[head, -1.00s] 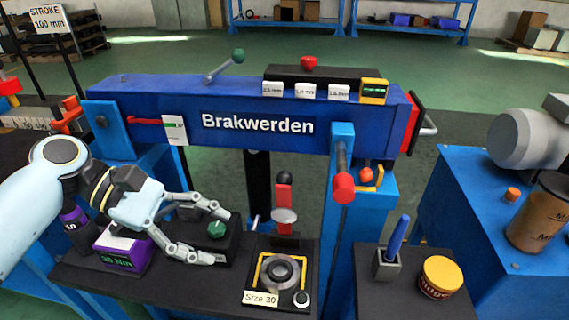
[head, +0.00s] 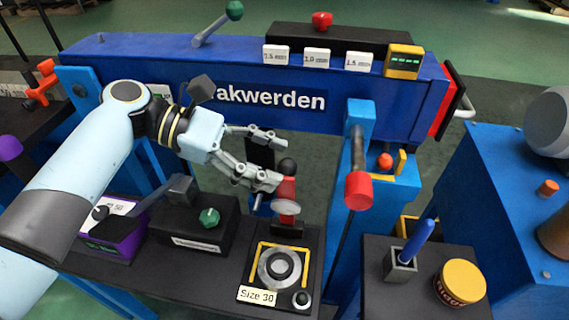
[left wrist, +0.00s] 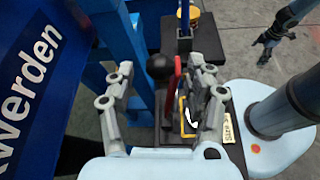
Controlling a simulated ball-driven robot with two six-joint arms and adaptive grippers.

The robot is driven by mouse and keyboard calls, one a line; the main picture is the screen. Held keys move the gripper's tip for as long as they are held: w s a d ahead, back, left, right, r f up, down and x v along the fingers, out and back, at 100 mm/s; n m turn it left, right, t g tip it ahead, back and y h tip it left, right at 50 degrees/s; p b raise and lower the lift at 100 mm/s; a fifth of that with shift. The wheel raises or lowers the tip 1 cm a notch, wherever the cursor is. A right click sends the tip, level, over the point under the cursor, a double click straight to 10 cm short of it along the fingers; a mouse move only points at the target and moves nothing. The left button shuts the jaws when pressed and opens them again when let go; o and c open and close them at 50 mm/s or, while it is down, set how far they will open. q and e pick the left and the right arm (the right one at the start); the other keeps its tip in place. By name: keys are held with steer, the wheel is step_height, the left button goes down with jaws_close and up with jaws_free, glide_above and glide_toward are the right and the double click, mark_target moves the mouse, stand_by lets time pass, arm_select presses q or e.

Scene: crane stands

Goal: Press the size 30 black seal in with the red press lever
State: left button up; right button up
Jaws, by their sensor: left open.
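The red press lever (head: 286,188) with its black knob (head: 287,165) stands upright behind the round press plate (head: 286,208). Below it, a dark ring, seemingly the black seal (head: 268,267), sits around the metal centre in the yellow-framed fixture (head: 264,245) labelled Size 30. I cannot tell how deep it sits. My left gripper (head: 280,158) is open at the lever's top. In the left wrist view the black knob (left wrist: 160,66) and red lever (left wrist: 177,74) lie between its spread fingers (left wrist: 163,88). My right gripper (left wrist: 268,42) seems to show small and dark there; its jaws are unclear.
A black box with a green knob (head: 209,217) and a purple box (head: 112,240) stand left of the fixture. The blue Brakwerden beam (head: 250,70) runs behind my gripper. A red-ended handle (head: 358,188) sticks out at right. A yellow-lidded tin (head: 463,278) is farther right.

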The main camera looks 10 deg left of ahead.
arm_select(q)
steer(key=shift+x, duration=1.15)
steer(key=shift+d+f, duration=0.1)
steer(key=shift+d, duration=0.2)
jaws_close()
arm_select(e)
steer(key=shift+w+a+f, duration=0.15)
steer(key=shift+w+f, duration=0.05)
steer(key=shift+w, duration=0.4)
